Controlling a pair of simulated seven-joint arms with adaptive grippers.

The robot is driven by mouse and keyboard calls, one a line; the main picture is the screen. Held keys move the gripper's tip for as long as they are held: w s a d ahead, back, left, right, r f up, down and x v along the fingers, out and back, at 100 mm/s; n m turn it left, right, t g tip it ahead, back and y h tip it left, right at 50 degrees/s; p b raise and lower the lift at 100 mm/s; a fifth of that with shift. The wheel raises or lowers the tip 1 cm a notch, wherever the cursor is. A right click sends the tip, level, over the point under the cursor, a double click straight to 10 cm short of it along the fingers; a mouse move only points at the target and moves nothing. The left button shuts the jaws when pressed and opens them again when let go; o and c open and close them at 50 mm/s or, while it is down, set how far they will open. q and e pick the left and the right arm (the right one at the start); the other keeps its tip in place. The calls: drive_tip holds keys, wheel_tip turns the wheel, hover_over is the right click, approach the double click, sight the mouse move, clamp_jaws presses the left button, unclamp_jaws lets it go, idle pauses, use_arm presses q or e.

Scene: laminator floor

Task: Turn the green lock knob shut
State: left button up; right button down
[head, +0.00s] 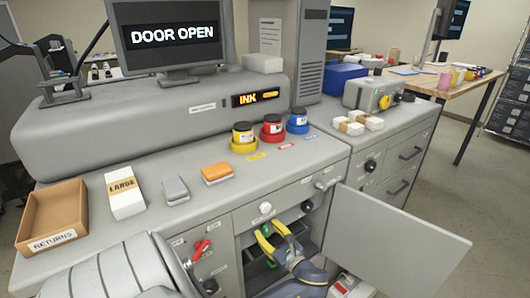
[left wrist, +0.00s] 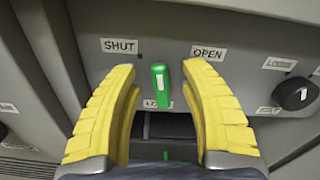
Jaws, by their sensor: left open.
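The green lock knob (left wrist: 160,86) shows in the left wrist view as a narrow upright handle with a pale mark on its face. It stands between a SHUT label (left wrist: 119,46) on the left and an OPEN label (left wrist: 209,53) on the right. My left gripper (left wrist: 165,85) is open, its yellow fingers on either side of the knob with gaps showing. In the head view my left gripper (head: 270,236) reaches to the open lower compartment of the machine; I cannot make out the knob clearly there. My right gripper is not in view.
A cabinet door (head: 395,240) stands open to the right of the gripper. A black knob (left wrist: 296,94) sits right of the lock in the wrist view. The monitor (head: 170,35) reads DOOR OPEN. Ink pots and a returns tray (head: 50,215) stand on the counter.

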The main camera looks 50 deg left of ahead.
use_arm(q)
drive_tip(key=shift+w+a, duration=0.1)
drive_tip(key=shift+a, duration=0.8)
drive_tip(key=shift+c, duration=0.3)
clamp_jaws()
